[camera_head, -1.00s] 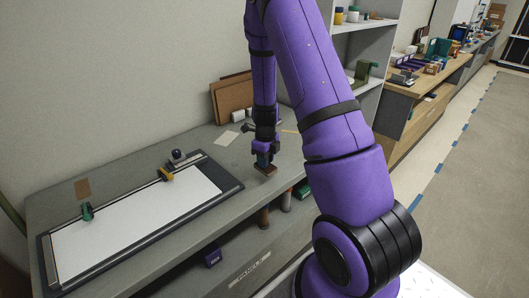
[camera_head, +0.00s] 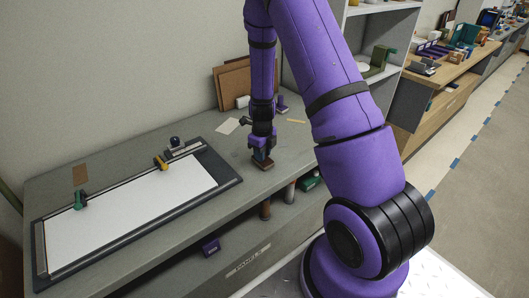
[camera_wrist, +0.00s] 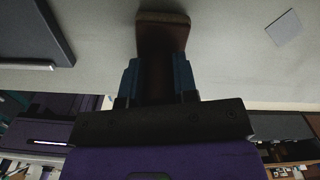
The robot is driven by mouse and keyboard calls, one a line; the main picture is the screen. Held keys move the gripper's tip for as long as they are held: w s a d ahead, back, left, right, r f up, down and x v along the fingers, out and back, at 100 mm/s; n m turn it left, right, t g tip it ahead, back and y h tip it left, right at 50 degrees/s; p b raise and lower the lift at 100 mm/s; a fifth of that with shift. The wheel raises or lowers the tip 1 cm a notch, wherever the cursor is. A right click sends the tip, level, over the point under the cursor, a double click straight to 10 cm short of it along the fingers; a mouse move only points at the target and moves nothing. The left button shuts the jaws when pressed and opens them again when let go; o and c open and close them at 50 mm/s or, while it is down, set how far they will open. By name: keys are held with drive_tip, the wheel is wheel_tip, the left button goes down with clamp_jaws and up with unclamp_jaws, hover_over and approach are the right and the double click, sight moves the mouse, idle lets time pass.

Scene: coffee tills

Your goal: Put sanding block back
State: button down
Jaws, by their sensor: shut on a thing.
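The sanding block (camera_head: 263,164) is a small brown block with a paler edge. It is at the right part of the grey workbench, right of the framed white panel. My gripper (camera_head: 261,153) points down and is shut on the block. In the wrist view the block (camera_wrist: 163,32) sticks out between the blue fingers of my gripper (camera_wrist: 160,75). The block is at or just above the bench top; I cannot tell whether it touches.
A white panel in a dark frame (camera_head: 238,181) with green and yellow clamps fills the bench's left. A brown patch (camera_head: 80,174) lies behind it. A pale square sheet (camera_head: 227,126) lies behind my gripper. Brown boards (camera_head: 234,85) lean on the wall. Shelves (camera_head: 385,48) stand at the right.

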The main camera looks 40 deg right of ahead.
drive_tip(key=shift+f, duration=0.1)
drive_tip(key=c, duration=0.9)
unclamp_jaws()
